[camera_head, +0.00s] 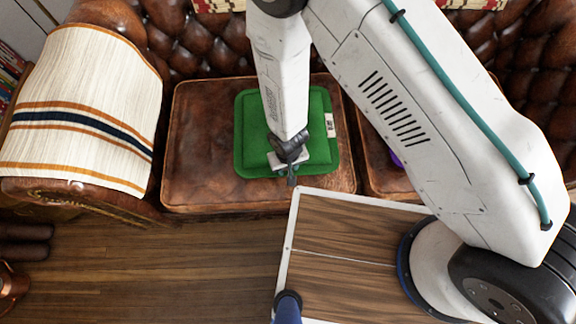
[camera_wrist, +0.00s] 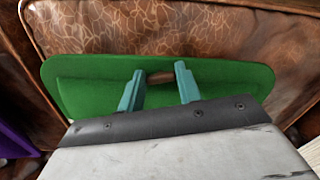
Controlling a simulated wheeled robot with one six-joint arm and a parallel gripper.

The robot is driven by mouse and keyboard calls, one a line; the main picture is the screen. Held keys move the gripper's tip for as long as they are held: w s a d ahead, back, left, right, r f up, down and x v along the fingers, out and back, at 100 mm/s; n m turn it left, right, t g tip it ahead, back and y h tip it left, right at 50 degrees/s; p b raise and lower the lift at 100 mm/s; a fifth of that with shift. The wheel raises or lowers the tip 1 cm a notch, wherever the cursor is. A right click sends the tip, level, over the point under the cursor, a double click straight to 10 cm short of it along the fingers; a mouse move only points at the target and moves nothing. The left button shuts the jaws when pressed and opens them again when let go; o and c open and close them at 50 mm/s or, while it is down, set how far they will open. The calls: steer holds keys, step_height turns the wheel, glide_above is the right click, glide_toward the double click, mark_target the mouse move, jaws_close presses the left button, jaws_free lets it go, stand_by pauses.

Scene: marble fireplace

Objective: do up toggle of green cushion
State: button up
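The green cushion (camera_head: 248,140) lies flat on the brown leather sofa seat in the head view. It also fills the middle of the wrist view (camera_wrist: 90,92). A small brown toggle (camera_wrist: 160,77) shows on the cushion between my fingertips in the wrist view. My gripper (camera_wrist: 158,80) is over the cushion, its two teal fingers apart, one on each side of the toggle. I cannot tell whether the fingers touch it. In the head view my gripper (camera_head: 291,172) is at the cushion's front edge, and my arm hides part of the cushion. A loop is not discernible.
The leather seat (camera_head: 205,150) surrounds the cushion. A striped throw (camera_head: 85,110) covers the sofa arm at left. A purple thing (camera_head: 396,159) is partly hidden behind my arm; purple also shows at the wrist view's left edge (camera_wrist: 14,140). Wooden floor (camera_head: 150,265) lies in front.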

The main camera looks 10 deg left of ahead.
steer(key=shift+n, duration=0.8)
steer(key=o, duration=1)
steer(key=shift+r, duration=3.95)
